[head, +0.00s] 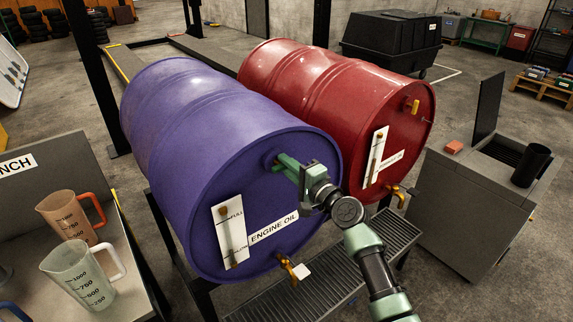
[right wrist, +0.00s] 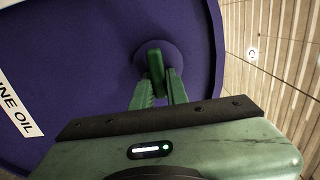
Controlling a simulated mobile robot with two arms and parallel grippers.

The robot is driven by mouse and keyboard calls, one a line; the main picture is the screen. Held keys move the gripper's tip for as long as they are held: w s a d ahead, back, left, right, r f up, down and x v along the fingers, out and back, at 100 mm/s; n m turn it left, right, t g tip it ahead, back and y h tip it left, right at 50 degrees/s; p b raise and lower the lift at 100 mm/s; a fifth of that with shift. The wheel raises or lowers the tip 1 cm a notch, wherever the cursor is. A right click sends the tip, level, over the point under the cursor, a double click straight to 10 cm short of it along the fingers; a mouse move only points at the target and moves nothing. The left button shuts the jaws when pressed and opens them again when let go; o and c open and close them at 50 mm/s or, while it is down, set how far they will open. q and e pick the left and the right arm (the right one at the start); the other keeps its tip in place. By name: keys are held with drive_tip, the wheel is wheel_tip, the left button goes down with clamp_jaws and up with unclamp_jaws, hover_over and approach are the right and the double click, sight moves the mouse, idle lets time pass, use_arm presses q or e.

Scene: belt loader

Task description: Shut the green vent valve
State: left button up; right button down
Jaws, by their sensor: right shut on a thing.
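The green vent valve (right wrist: 156,64) sits on a round boss high on the end face of the purple engine oil drum (head: 185,120). In the right wrist view its green handle stands upright between the fingertips. My right gripper (right wrist: 159,88) is shut on the handle, one finger on each side. In the head view my right gripper (head: 284,163) reaches the drum's face and mostly covers the valve. My left gripper is not in view.
A red drum (head: 345,95) lies beside the purple one. A brass tap (head: 287,266) sticks out low on the purple drum, above a grated tray (head: 325,285). Two measuring jugs, orange (head: 68,217) and clear (head: 80,278), stand on the bench at left.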

drive_tip(key=shift+f, duration=0.1)
drive_tip(key=c, duration=1.4)
unclamp_jaws()
drive_tip(key=v, duration=0.7)
drive_tip(key=shift+s+d+b, duration=0.25)
drive_tip(key=shift+s+b, duration=0.05)
drive_tip(key=shift+b, duration=0.15)
